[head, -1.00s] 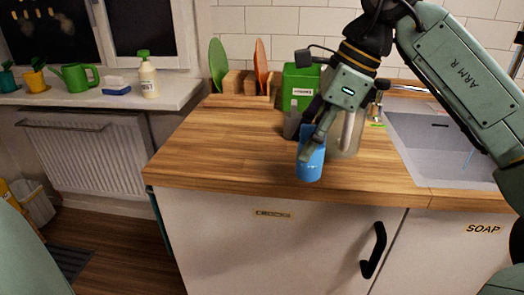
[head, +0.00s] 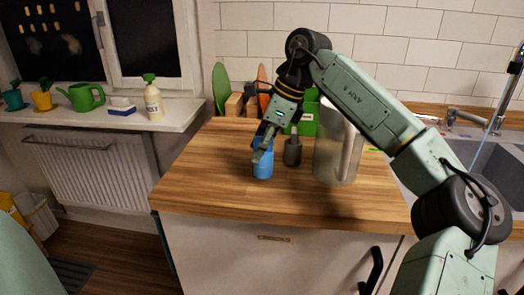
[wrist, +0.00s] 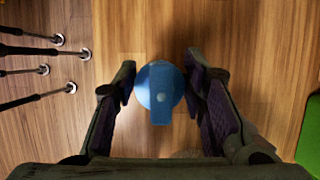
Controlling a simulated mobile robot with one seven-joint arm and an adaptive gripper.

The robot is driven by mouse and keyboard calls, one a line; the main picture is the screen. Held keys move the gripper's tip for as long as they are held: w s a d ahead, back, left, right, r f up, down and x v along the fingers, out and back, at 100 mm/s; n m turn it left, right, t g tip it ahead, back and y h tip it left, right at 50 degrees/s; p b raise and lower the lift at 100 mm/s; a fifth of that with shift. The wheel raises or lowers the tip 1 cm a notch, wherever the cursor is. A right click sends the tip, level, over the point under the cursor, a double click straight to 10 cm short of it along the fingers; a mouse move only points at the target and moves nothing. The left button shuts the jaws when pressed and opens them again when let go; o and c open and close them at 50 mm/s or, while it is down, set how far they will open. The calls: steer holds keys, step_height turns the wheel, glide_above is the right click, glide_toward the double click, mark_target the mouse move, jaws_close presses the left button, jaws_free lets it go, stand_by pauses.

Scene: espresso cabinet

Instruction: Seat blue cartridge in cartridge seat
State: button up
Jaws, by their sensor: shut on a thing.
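The blue cartridge (head: 263,166) is upright in my gripper (head: 265,143), above or on the left part of the wooden counter; I cannot tell whether its base touches the wood. In the wrist view the cartridge (wrist: 160,92) sits between the two dark fingers of my gripper (wrist: 162,95), seen from above with a blue bar across its top. My gripper is shut on it. I cannot identify a cartridge seat in either view.
On the wooden counter (head: 215,185), a small dark grey container (head: 292,152) stands right of the cartridge. A clear jug (head: 325,158) with a pale handle stands further right. Behind are a green box (head: 308,122) and plates in a rack. The counter's front left is clear.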

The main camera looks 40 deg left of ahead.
steer(key=shift+d+f+p, duration=0.15)
steer(key=shift+f+p, duration=0.4)
steer(key=shift+f, duration=0.55)
steer(key=shift+f, duration=0.2)
steer(key=o, duration=1.2)
steer(key=shift+b, duration=0.35)
